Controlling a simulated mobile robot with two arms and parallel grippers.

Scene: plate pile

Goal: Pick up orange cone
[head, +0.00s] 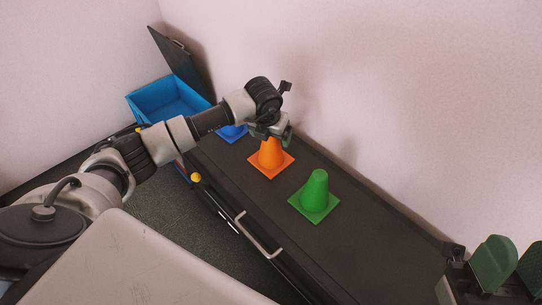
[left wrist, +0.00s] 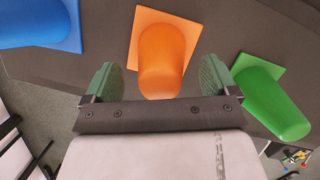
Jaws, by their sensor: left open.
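The orange cone (head: 270,155) stands upright on its square base on the dark bench top, between a blue cone (head: 232,132) and a green cone (head: 315,190). My left gripper (head: 274,134) is just above the orange cone's top and hides part of it. In the left wrist view, the open green fingers of my left gripper (left wrist: 159,80) sit on either side of the orange cone (left wrist: 163,50), apart from it. The blue cone (left wrist: 40,22) is at left there and the green cone (left wrist: 268,98) at right. My right gripper (head: 514,264) is at the lower right edge, its pads apart.
The cones share a dark bench top (head: 365,240) with a metal handle (head: 258,236) along its front. A blue bin (head: 140,108) with a dark raised lid (head: 180,60) stands beyond its far end. A pale wall (head: 420,100) runs close behind.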

